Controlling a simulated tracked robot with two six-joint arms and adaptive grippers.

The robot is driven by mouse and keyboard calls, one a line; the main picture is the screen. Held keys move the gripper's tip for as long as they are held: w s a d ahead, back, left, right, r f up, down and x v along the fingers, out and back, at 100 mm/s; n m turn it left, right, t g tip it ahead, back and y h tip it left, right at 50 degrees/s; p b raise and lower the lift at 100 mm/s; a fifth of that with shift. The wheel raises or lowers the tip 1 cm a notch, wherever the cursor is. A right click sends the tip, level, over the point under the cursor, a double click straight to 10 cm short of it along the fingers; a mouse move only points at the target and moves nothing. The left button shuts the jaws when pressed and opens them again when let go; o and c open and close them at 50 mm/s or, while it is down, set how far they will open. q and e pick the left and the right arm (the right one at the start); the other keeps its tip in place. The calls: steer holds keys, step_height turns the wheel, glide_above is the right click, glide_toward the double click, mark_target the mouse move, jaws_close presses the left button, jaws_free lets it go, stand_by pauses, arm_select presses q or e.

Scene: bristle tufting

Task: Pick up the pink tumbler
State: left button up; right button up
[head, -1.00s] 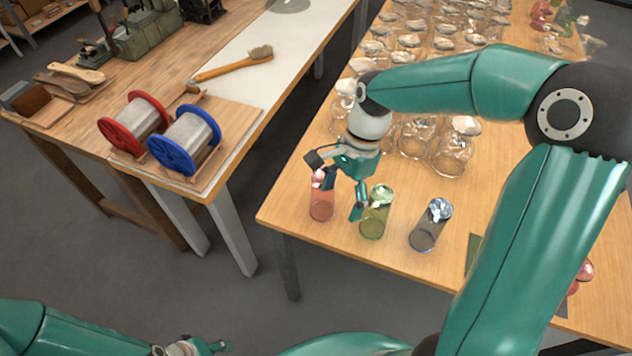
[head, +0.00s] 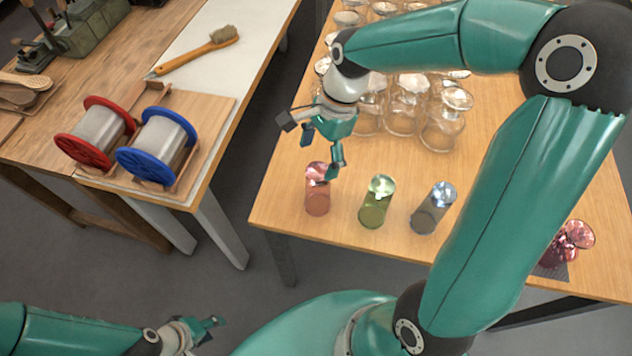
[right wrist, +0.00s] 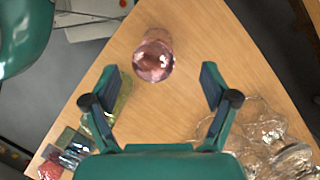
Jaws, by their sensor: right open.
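The pink tumbler (head: 317,196) stands upright near the left front corner of the glassware table. My right gripper (head: 322,168) is open and empty, just above and behind it, with one finger in front of part of its rim in the head view. In the right wrist view the pink tumbler (right wrist: 154,58) lies ahead of the open fingers (right wrist: 158,85), between their lines and apart from both. My left gripper (head: 205,330) is low at the bottom left, away from the tables; its fingers are too small to read.
A green tumbler (head: 376,205) and a blue-grey tumbler (head: 432,210) stand to the right of the pink one. Several clear glasses (head: 405,105) crowd behind. Pink-red glassware (head: 572,240) is at the right. Red and blue spools (head: 158,147) sit on the left bench.

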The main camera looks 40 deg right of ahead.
mark_target(315, 169)
steer(key=x, duration=0.3)
steer(key=shift+s, duration=0.1)
steer(key=x, duration=0.3)
steer(key=p+x, duration=0.1)
steer(key=shift+s+d+f, duration=0.3)
steer(key=shift+w+a+f, duration=0.1)
steer(key=shift+a+f, duration=0.05)
steer(key=shift+f, duration=0.3)
steer(key=c, duration=1.5)
steer(key=shift+r, duration=0.2)
